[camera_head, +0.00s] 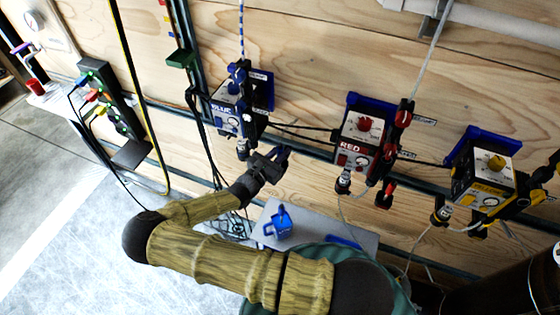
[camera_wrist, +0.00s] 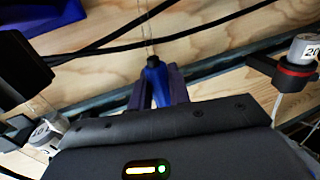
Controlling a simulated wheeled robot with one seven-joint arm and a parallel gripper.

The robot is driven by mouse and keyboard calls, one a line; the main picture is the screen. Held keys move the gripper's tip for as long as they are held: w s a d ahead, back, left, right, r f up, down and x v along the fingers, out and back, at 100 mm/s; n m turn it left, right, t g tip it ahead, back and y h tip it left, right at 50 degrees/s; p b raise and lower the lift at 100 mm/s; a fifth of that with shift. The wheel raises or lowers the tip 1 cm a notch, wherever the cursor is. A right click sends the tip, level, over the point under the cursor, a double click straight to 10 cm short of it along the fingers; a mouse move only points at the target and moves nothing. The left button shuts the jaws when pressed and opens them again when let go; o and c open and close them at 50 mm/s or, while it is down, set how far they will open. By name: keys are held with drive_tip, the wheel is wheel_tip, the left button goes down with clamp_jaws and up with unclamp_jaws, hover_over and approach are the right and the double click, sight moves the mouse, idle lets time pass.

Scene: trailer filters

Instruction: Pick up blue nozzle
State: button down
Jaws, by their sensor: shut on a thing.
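My gripper (camera_head: 281,155) is in front of the wooden wall, below and to the right of the blue unit (camera_head: 229,117). In the wrist view my gripper (camera_wrist: 157,77) is shut on the blue nozzle (camera_wrist: 155,88), which has a dark tip and sits between the two dark purple fingers. The nozzle points away from the wrist, with a thin line visible above its tip. Its rear end is hidden behind the gripper body. In the head view the nozzle is too small and dark to tell apart from the fingers.
The red unit (camera_head: 362,137) and yellow unit (camera_head: 484,178) hang to the right, with hoses and hanging fittings. Black cables run along the wall behind my gripper. Below is a grey table (camera_head: 357,237) with a blue jug (camera_head: 279,222). A black panel (camera_head: 108,107) stands at left.

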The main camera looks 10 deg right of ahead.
drive_tip(key=shift+r, duration=0.15)
drive_tip(key=shift+r+b, duration=0.45)
drive_tip(key=shift+r, duration=0.15)
drive_tip(key=shift+s+a+f+b, duration=0.15)
drive_tip(key=shift+a+f+b, duration=0.1)
drive_tip(key=shift+b, duration=0.1)
drive_tip(key=shift+s+a+t+h+b, duration=0.55)
drive_tip(key=shift+a+t+h+b, duration=0.15)
drive_tip(key=shift+t+h+b, duration=0.4)
wheel_tip(320, 180, up, 6)
drive_tip(key=s+a, duration=0.1)
drive_tip(key=a, duration=0.1)
drive_tip(key=s+a+r+g+y+b, duration=0.2)
drive_tip(key=s+a+b, duration=0.1)
drive_tip(key=s+a, duration=1)
drive_tip(key=shift+s+a+b, duration=0.3)
drive_tip(key=shift+a, duration=1.15)
